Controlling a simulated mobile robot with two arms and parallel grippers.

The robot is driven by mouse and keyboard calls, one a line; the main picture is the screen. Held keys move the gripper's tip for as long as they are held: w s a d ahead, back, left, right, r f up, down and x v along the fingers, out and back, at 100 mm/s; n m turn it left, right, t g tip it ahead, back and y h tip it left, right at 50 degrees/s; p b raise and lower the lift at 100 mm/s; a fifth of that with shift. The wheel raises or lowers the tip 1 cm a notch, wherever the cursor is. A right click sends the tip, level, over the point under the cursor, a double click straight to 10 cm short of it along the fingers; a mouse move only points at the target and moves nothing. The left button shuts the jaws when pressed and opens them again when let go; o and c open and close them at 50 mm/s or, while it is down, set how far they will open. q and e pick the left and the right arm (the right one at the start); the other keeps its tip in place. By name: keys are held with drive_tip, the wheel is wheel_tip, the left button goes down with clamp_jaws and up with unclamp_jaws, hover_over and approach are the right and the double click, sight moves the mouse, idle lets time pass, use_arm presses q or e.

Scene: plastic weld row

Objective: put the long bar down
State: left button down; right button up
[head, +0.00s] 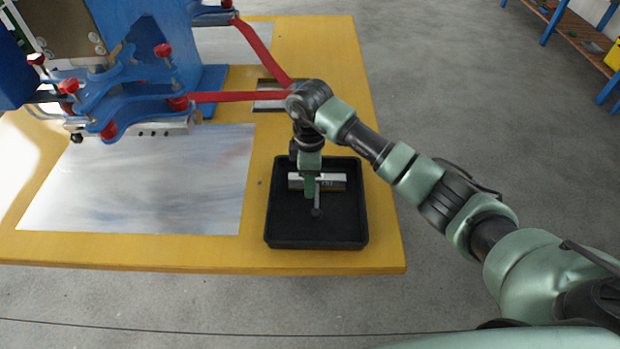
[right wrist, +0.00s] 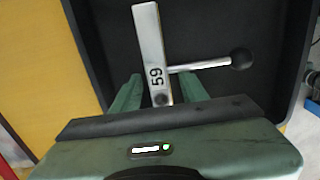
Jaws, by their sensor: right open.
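The long bar (head: 334,182) is a silver metal block lying across the black tray (head: 288,225). In the right wrist view the bar (right wrist: 150,45) is marked 59, and a thin rod with a black ball knob (right wrist: 241,58) sticks out from its side. My right gripper (head: 312,188) is over the tray, reaching down at the bar. In the right wrist view its two green fingers (right wrist: 158,92) stand apart, one on each side of the bar's near end. Whether a finger touches the bar is unclear. My left gripper is not in view.
The yellow table (head: 385,235) carries the tray near its front right corner. A blue machine with red knobs and red arms (head: 230,97) stands at the left, behind a shiny metal sheet (head: 150,185). Grey floor is free to the right; a wooden bench (head: 575,35) stands far right.

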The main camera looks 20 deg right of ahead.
wheel_tip(320, 180, up, 12)
drive_tip(key=shift+r, duration=0.15)
idle(0.7)
